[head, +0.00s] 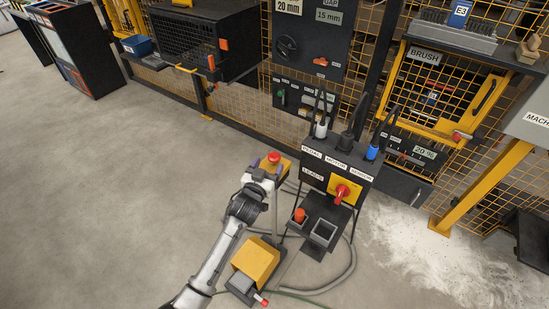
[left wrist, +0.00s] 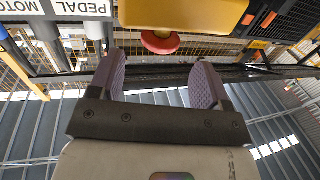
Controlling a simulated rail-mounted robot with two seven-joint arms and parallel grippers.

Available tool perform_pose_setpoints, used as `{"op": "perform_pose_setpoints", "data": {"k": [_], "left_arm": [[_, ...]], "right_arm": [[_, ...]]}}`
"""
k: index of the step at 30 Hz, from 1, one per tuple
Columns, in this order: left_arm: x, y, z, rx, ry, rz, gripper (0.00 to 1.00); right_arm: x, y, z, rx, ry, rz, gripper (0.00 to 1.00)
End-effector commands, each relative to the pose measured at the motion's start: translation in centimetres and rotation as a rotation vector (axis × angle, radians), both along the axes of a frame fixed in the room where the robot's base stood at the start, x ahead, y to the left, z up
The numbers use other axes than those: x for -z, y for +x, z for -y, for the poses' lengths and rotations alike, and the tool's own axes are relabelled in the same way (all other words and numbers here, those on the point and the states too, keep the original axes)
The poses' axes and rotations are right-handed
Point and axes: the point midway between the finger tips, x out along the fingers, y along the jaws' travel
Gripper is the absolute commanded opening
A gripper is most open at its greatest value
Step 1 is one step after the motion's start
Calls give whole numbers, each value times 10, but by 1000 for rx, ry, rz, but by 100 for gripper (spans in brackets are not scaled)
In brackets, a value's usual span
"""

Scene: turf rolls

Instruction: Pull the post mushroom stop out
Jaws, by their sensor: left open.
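In the left wrist view the red mushroom head (left wrist: 160,43) shows against the underside edge of the yellow box (left wrist: 185,14), and the picture looks upside down. My left gripper (head: 264,170) is at the near left side of the box. Its two purple-grey padded fingers (left wrist: 158,75) are spread apart with nothing between them. The mushroom head lies beyond the fingertips, roughly in line with the gap. My right gripper is not in view.
A dark control stand (head: 337,165) with plugs and a red rotary switch (head: 342,191) is close on the right. A yellow pedal housing (head: 255,262) and a loose grey hose (head: 330,285) lie on the floor. Yellow mesh fencing runs behind. The floor at left is clear.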

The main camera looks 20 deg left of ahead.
Motion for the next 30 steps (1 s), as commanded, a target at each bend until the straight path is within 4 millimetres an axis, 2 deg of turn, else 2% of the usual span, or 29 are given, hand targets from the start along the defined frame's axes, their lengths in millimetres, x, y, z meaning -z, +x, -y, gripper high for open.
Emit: {"op": "perform_pose_setpoints", "data": {"k": [1, 6, 12, 26, 30], "left_arm": [[2, 10, 1, 0, 1, 2, 71], [1, 34, 1, 0, 1, 1, 71], [1, 51, 2, 0, -1, 0, 71], [0, 58, 2, 0, 0, 0, 71], [0, 58, 2, 0, 0, 0, 59]], "right_arm": [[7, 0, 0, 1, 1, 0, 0], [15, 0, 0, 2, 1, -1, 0], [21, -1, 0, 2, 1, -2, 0], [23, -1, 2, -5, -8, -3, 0], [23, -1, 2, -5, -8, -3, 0]]}}
